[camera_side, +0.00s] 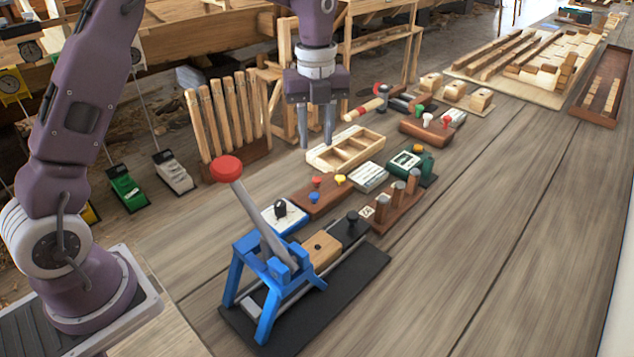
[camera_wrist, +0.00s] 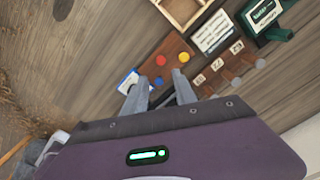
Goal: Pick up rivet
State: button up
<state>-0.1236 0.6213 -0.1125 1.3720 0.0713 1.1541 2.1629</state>
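I cannot make out a rivet for certain in either view. A wooden tray with several compartments (camera_side: 347,148) stands on the bench below and just right of my gripper; no rivet shows clearly in it. Its corner shows at the top of the wrist view (camera_wrist: 196,22). My gripper (camera_side: 316,143) points down above the bench, its two fingers apart with nothing between them. In the wrist view, the gripper (camera_wrist: 161,88) is over a brown block with red, yellow and blue knobs (camera_wrist: 172,52), apparently well above it.
A blue lever press with a red knob (camera_side: 265,290) stands in front on a dark mat. Upright wooden slats (camera_side: 228,115) stand left.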

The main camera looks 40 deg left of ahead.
aim_at(317, 178)
jog(key=f, duration=1)
jog(key=shift+w+a+f, duration=0.1)
jog(key=shift+w+f, duration=0.1)
jog(key=shift+f, duration=0.2)
grip_shut()
